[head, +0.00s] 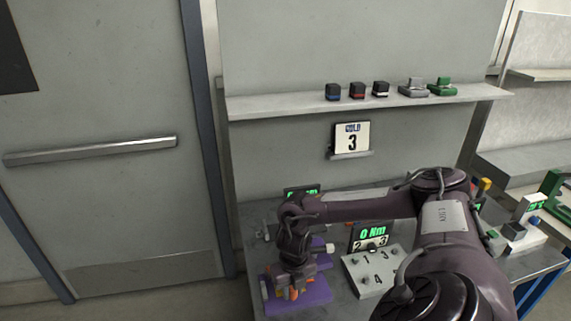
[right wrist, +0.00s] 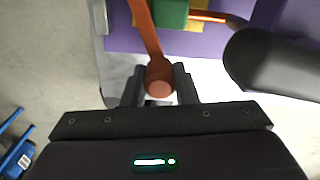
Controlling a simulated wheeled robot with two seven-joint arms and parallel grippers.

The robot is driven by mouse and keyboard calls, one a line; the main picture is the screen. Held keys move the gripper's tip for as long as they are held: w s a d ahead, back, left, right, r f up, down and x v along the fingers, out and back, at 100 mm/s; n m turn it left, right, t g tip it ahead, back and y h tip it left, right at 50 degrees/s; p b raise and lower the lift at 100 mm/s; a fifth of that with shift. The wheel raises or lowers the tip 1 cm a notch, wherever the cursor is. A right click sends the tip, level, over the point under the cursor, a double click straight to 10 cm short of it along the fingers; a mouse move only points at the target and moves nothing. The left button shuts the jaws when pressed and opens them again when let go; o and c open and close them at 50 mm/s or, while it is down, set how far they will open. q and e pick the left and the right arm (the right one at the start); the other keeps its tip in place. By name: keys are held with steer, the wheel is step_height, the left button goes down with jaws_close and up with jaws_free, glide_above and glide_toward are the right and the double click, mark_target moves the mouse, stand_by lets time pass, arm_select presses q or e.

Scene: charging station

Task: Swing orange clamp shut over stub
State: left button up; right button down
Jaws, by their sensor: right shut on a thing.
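The orange clamp (right wrist: 150,38) shows in the right wrist view as a long arm with a round knob at its near end. My right gripper (right wrist: 160,84) is shut on that knob, with one dark finger on each side. The clamp's arm runs up out of the picture beside a green block (right wrist: 172,14). In the head view my right gripper (head: 283,281) is low over the purple fixture (head: 312,297) and hides much of the clamp. I cannot make out the stub for certain. My left gripper is not in view.
The shelf (head: 290,104) above holds several small blocks. A grey door (head: 100,150) is at the left.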

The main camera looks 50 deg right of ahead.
steer(key=shift+d, duration=0.2)
stand_by(0.3)
steer(key=c, duration=1.1)
jaws_free()
steer(key=shift+s, duration=0.1)
steer(key=shift+c, duration=0.2)
step_height(320, 180, up, 8)
steer(key=shift+f+b, duration=0.1)
steer(key=shift+b, duration=0.8)
steer(key=shift+a, duration=0.1)
